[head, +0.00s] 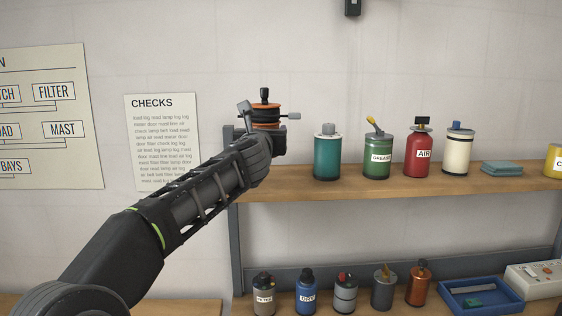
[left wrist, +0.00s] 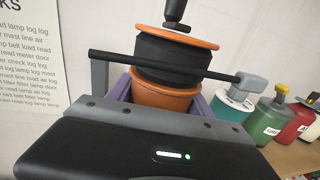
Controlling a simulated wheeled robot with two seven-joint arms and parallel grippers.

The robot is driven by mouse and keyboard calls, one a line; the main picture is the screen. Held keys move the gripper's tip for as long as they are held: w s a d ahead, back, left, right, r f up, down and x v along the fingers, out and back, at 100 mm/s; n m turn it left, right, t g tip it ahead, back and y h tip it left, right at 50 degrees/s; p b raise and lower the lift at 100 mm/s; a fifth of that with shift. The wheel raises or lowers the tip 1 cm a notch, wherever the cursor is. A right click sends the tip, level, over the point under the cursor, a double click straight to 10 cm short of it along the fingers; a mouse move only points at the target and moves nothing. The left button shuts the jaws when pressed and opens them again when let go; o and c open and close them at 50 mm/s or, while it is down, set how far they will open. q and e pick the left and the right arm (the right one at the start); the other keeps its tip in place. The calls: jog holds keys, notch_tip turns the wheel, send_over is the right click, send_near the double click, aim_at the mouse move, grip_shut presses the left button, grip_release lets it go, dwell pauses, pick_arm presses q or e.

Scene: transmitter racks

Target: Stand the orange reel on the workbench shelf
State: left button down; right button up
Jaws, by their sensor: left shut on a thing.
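The orange reel (head: 265,113) has orange flanges, a black winding and a dark knob on top. It is upright at the left end of the upper shelf (head: 400,187), above board level. In the left wrist view the reel (left wrist: 172,55) stands between the jaws, with a dark rod across its front. My left gripper (head: 264,137) is shut on the reel's lower part. The gripper and arm hide the reel's underside and the shelf's left end, so I cannot tell whether the reel touches the board. My right gripper is in neither view.
A teal canister (head: 327,155) stands just right of the reel. Green (head: 377,157), red (head: 418,155) and cream (head: 457,155) containers and a folded teal cloth (head: 502,169) follow along the shelf. Bottles and a blue tray (head: 481,297) stand on the level below.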

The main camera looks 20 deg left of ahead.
pick_arm(q)
jog(key=shift+f, duration=1.55)
jog(key=shift+f, duration=2.05)
jog(key=shift+f, duration=0.1)
jog(key=c, duration=0.9)
grip_release()
jog(key=shift+f, duration=0.15)
jog(key=o, duration=0.5)
